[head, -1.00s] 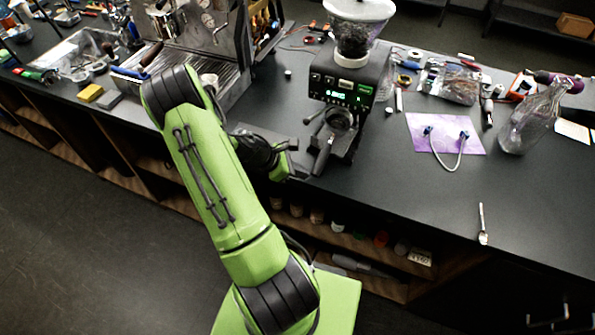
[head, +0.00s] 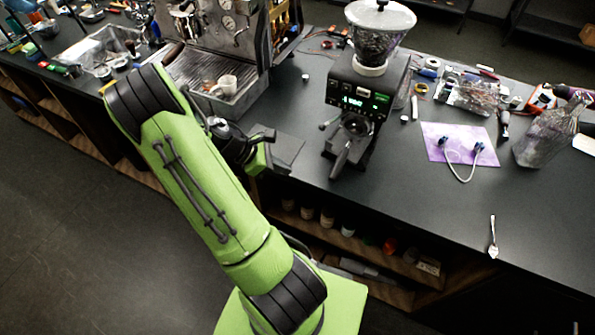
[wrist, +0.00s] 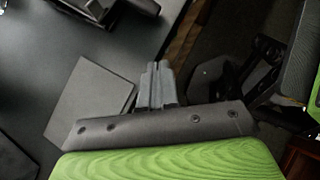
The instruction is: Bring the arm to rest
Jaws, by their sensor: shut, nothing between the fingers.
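My green arm reaches up from the lower middle of the head view and bends over in front of the counter. My gripper (head: 268,138) is near the counter's front edge, beside a flat dark square mat. In the wrist view the two grey fingers of my gripper (wrist: 157,72) lie together with nothing between them. They point past the counter edge, with the dark floor beyond. The mat (head: 285,152) also shows in the wrist view (wrist: 90,108), to the left of the fingers.
A coffee grinder (head: 357,98) with a portafilter stands right of the gripper. An espresso machine (head: 215,50) with a cup (head: 224,86) is behind the arm. The counter's front right is mostly clear.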

